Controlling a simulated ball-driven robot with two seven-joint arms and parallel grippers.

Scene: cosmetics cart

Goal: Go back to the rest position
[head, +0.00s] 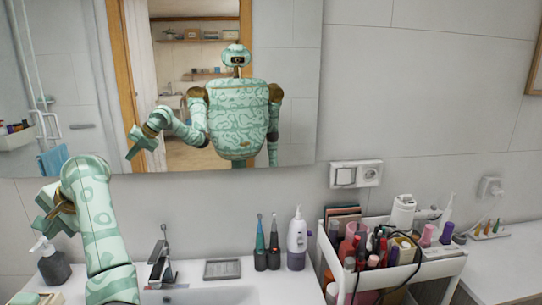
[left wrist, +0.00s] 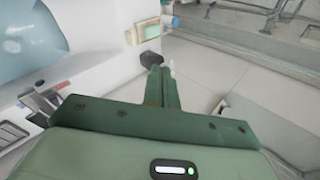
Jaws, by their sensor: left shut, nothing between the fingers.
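My left arm rises from the lower left in the head view, patterned in pale green. My left gripper (head: 42,222) is at its bent end, raised above the counter near the soap dispenser and below the mirror. In the left wrist view the two green fingers (left wrist: 162,88) are together with nothing between them, pointing away over the floor side of the white counter. My right gripper is not in view.
A dark soap dispenser (head: 55,268) stands below my left gripper. A faucet (head: 160,262), electric toothbrushes (head: 267,250) and a white-purple bottle (head: 297,240) stand behind the sink. A full white cosmetics cart (head: 440,272) is at right. The mirror (head: 295,90) reflects me.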

